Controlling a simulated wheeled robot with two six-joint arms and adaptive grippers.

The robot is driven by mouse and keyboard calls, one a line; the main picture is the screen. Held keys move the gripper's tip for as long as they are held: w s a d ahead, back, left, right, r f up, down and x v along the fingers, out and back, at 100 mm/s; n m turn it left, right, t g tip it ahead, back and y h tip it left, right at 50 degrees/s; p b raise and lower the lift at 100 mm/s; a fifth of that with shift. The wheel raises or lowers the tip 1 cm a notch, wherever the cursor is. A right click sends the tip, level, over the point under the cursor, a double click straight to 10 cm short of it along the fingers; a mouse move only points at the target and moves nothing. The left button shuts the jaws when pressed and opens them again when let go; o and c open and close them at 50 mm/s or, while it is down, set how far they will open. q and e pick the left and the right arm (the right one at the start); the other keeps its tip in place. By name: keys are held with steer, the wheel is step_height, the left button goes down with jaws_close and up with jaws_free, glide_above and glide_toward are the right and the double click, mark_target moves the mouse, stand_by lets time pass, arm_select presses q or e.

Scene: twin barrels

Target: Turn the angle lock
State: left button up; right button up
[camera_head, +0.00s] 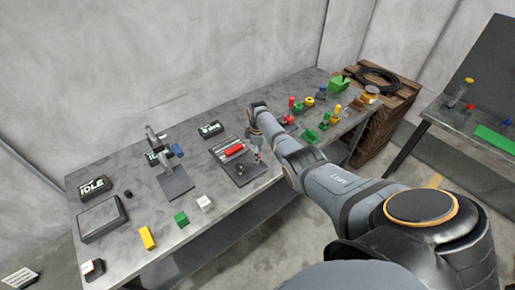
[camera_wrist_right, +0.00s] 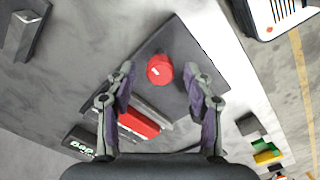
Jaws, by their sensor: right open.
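A dark plate (camera_head: 243,176) lies on the grey table with a red bar (camera_head: 234,150) on a rail along it. In the right wrist view the plate (camera_wrist_right: 205,60) carries a round red knob (camera_wrist_right: 160,69) and the red bar (camera_wrist_right: 138,124). I cannot tell for sure which part is the angle lock. My right gripper (camera_wrist_right: 160,76) is open, with one finger on each side of the knob in that view. The gap between fingers and knob is empty. In the head view my right gripper (camera_head: 257,153) hangs over the plate's right side. My left gripper is not in view.
A stand with a blue part (camera_head: 177,150) rises left of the plate. White (camera_head: 204,203), green (camera_head: 181,219) and yellow (camera_head: 147,238) blocks lie near the front edge. Several coloured parts stand at the right end, including a green box (camera_head: 338,84). Bare tabletop separates these groups.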

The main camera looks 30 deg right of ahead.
step_height(320, 180, up, 12)
steer(key=shift+f, duration=0.2)
stand_by(0.4)
